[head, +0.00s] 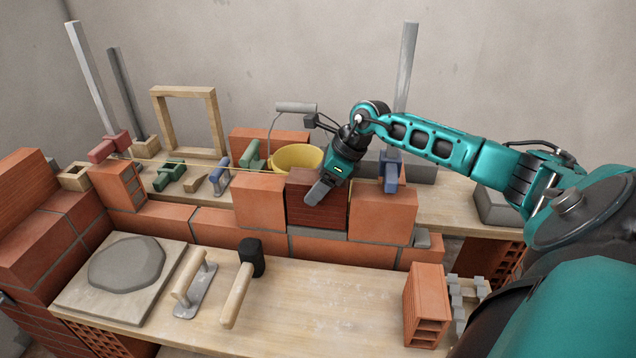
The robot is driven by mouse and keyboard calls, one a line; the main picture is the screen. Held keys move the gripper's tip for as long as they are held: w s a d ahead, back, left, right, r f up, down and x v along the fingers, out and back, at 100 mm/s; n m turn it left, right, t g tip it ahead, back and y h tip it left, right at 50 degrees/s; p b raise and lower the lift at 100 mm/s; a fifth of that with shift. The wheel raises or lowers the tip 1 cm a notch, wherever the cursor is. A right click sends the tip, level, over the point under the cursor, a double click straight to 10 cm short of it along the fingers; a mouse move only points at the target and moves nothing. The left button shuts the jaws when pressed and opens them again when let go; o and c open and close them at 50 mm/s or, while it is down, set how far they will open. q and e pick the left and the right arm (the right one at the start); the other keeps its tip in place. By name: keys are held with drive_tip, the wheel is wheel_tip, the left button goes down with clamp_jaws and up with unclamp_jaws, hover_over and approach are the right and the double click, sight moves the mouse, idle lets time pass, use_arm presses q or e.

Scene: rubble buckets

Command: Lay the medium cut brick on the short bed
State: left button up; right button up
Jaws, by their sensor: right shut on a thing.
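The medium cut brick, dark red (316,214), is in the gap between two orange bricks (260,203) (382,213) on the low wall. My right gripper (319,192) comes from above and is shut on this brick, a finger lying over its front face. A grey mortar strip (318,234), which looks like the short bed, shows right under the brick. I cannot tell whether the brick rests fully on it. The brick's top is partly hidden by the gripper. My left gripper is not in view.
A yellow bucket (297,158) stands behind the wall, close to my right gripper. A blue clamp (391,172) is at the right orange brick. On the front board (300,300) lie a mortar slab (127,262), a trowel (194,285), a mallet (241,283) and a hollow brick (426,305).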

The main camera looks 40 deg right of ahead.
drive_tip(key=shift+f+b, duration=0.3)
drive_tip(key=shift+f, duration=0.05)
idle(0.5)
drive_tip(key=o, duration=1.7)
drive_tip(key=shift+f, duration=0.2)
drive_tip(key=p+v, duration=0.1)
drive_tip(key=v, duration=1)
drive_tip(key=shift+s+r, duration=0.15)
drive_tip(key=shift+r, duration=0.2)
drive_tip(key=shift+s+d+r, duration=0.2)
drive_tip(key=shift+s+r, duration=0.05)
drive_tip(key=shift+r, duration=0.4)
